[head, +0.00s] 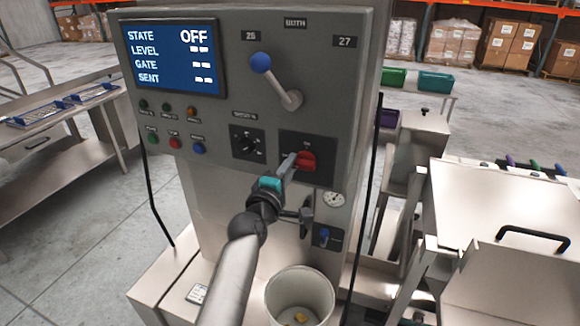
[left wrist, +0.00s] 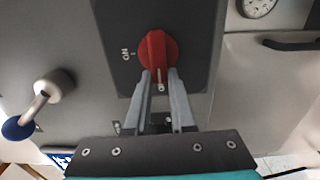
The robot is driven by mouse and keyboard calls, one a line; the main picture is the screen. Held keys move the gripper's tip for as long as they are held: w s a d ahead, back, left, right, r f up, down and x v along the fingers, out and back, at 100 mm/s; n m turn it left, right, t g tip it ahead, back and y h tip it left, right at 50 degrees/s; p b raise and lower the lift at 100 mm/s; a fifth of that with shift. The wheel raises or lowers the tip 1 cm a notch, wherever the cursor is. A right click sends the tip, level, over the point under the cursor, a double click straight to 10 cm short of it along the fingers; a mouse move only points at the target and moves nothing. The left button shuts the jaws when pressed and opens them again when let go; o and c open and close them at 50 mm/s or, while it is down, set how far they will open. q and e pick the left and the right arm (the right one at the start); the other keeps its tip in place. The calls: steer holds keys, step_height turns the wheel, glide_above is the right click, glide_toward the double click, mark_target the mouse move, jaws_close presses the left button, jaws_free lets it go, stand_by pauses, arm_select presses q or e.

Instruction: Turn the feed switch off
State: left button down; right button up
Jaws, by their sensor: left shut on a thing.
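The red feed switch (head: 306,161) is a rotary knob on a dark plate on the grey panel. In the left wrist view the red knob (left wrist: 156,50) has its grip lengthwise in line with my fingers, and an ON mark shows beside it. My left gripper (head: 290,163) is shut on the knob's grip; its two fingertips (left wrist: 160,76) lie on either side of the near end. The panel display (head: 172,56) reads STATE OFF, with dashes for level, gate and sent. My right gripper is not in view.
A blue-knobbed lever (head: 275,80) juts from the panel above the switch. A black dial (head: 247,144) sits left of it, above a white bucket (head: 299,297). A small gauge (head: 333,199) and blue switch (head: 324,236) are lower right. A steel bench (head: 60,165) stands left.

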arm_select(q)
steer(key=c, duration=0.8)
jaws_free()
steer(key=shift+o, duration=0.2)
steer(key=shift+s, duration=0.1)
steer(key=p+v, duration=0.3)
steer(key=v, duration=1.2)
